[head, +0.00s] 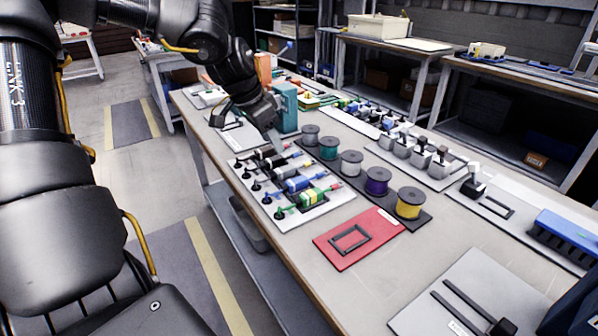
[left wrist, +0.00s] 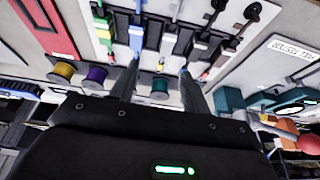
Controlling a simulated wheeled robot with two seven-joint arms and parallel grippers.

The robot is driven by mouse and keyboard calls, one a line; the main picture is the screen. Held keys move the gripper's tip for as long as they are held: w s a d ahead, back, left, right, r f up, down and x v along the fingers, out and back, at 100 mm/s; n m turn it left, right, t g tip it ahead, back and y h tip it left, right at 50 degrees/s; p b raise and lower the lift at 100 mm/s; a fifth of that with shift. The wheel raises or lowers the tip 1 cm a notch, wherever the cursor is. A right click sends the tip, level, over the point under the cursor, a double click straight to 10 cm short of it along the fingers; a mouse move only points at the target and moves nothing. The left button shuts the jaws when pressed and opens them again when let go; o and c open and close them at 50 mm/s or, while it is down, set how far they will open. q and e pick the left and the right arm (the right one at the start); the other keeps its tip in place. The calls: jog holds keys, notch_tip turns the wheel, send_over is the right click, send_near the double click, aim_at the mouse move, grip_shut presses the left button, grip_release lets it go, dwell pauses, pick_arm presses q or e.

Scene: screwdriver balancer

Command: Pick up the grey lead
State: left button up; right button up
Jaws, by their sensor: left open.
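The grey lead (left wrist: 168,42) lies in a row of coloured leads on a white board (head: 318,215). In the left wrist view its pale body shows beyond and between my left gripper's two fingers (left wrist: 159,68), next to the blue lead (left wrist: 137,36). My left gripper (head: 274,138) is open and empty, above the far part of the board, and partly hides the far leads in the head view. I see no finger closed on any lead. The blue lead (head: 297,184) and the green-yellow lead (head: 312,198) lie nearer in the head view. My right gripper is not in view.
Several wire spools, including a purple one (head: 377,181) and a yellow one (head: 409,203), stand right of the leads. A red mat (head: 335,258) lies nearer. A teal block (head: 287,106) stands behind the gripper. The table's left edge (head: 215,165) runs beside the board.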

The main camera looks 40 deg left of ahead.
pick_arm(q)
send_near(283, 169)
jog(key=shift+a+f, duration=0.35)
jog(key=shift+f, duration=0.2)
jog(key=shift+a+f, duration=0.35)
jog(key=shift+f, duration=0.25)
jog(key=shift+w+f, duration=0.25)
jog(key=shift+f, duration=0.25)
jog(key=shift+w+d, duration=0.2)
jog(key=shift+d, duration=0.55)
jog(key=shift+d+r, duration=0.1)
jog(key=shift+d, duration=0.2)
jog(key=shift+a+f+b, duration=0.15)
jog(key=shift+f+b, duration=0.15)
jog(key=shift+f, duration=0.05)
jog(key=x, duration=0.4)
jog(key=shift+w, duration=0.2)
jog(key=shift+w+f, duration=0.15)
jog(key=shift+f, duration=0.1)
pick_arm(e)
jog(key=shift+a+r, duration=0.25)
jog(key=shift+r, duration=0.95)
